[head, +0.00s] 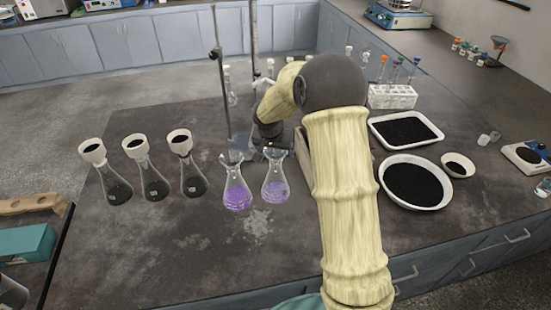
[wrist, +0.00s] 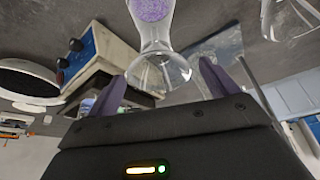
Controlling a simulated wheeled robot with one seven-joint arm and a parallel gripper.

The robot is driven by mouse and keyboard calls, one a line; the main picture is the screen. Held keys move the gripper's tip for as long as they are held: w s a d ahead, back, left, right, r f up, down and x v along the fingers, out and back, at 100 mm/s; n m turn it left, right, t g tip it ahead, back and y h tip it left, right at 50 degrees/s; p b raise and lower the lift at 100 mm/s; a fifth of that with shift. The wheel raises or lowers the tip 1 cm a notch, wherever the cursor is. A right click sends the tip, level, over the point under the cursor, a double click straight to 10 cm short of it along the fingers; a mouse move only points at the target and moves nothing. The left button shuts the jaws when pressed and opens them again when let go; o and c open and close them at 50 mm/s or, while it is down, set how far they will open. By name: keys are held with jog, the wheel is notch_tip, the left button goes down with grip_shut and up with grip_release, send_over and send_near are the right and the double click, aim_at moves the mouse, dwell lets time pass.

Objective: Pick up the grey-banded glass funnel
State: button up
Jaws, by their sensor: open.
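A clear glass funnel (wrist: 160,72) sits mouth-up in the neck of a flask of purple grains (wrist: 152,10); I cannot make out a grey band on it. In the head view this is the right of two purple flasks (head: 275,187), its funnel (head: 275,153) just under my wrist. The left purple flask (head: 237,193) also has a flared glass top (head: 232,157). My gripper (wrist: 160,87) is open and empty, its fingers spread to either side of the funnel's wide mouth and apparently not touching it. The fingers are hidden in the head view.
Glassware of the left flask (wrist: 292,15) shows right in the wrist view. A metal stand (head: 222,95) rises behind the flasks. Three flasks with pale funnels (head: 152,180) stand left. A black-filled tray (head: 436,133) and bowl (head: 385,190) lie right. The front bench is clear.

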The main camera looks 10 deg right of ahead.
aim_at(276, 157)
jog(key=p+x, duration=0.1)
jog(key=x, duration=0.3)
jog(key=shift+s+f, duration=0.15)
jog(key=shift+f, duration=0.05)
jog(key=c, duration=1.1)
jog(key=shift+o, duration=0.2)
jog(key=shift+r, duration=0.2)
notch_tip(276, 157, up, 10)
jog(key=b, duration=0.1)
jog(key=shift+f, duration=0.15)
